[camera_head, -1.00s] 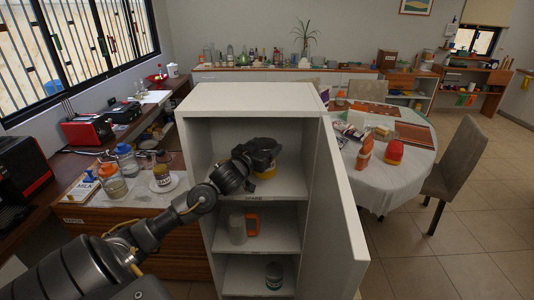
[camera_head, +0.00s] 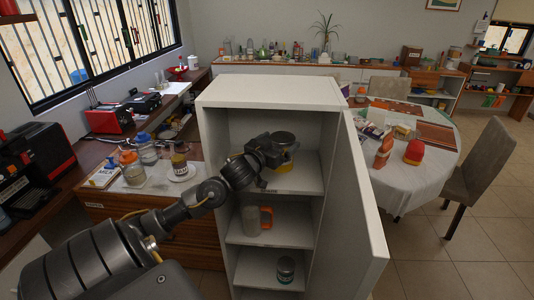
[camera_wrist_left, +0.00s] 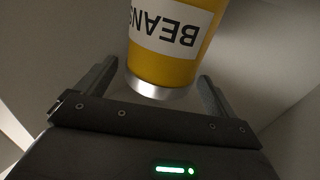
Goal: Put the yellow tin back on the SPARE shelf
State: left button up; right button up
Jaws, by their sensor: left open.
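The yellow tin (camera_head: 287,166) is in the top compartment of the white open cabinet (camera_head: 209,190). It seems to stand upright on the top shelf (camera_head: 300,183), partly hidden behind my gripper. In the left wrist view the tin (camera_wrist_left: 172,62) shows a white BEANS label, upside down in the picture, and a silver rim. My left gripper (camera_wrist_left: 155,82) is open, with one finger either side of the tin's near end and gaps visible. In the head view my left gripper (camera_head: 277,152) reaches into the compartment from the left. The small shelf-edge labels are unreadable.
A mug with an orange handle (camera_head: 252,221) stands on the middle shelf and a grey-lidded jar (camera_head: 286,269) on the lowest. The cabinet door (camera_head: 362,215) stands open on the right. Left, a counter holds several jars, including one with an orange lid (camera_head: 131,169).

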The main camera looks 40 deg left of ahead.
pick_arm(q)
jog(key=s+d+b, duration=0.1)
jog(key=s+b, duration=0.1)
jog(key=s, duration=0.7)
jog(key=shift+s+d, duration=0.35)
jog(key=shift+d, duration=0.05)
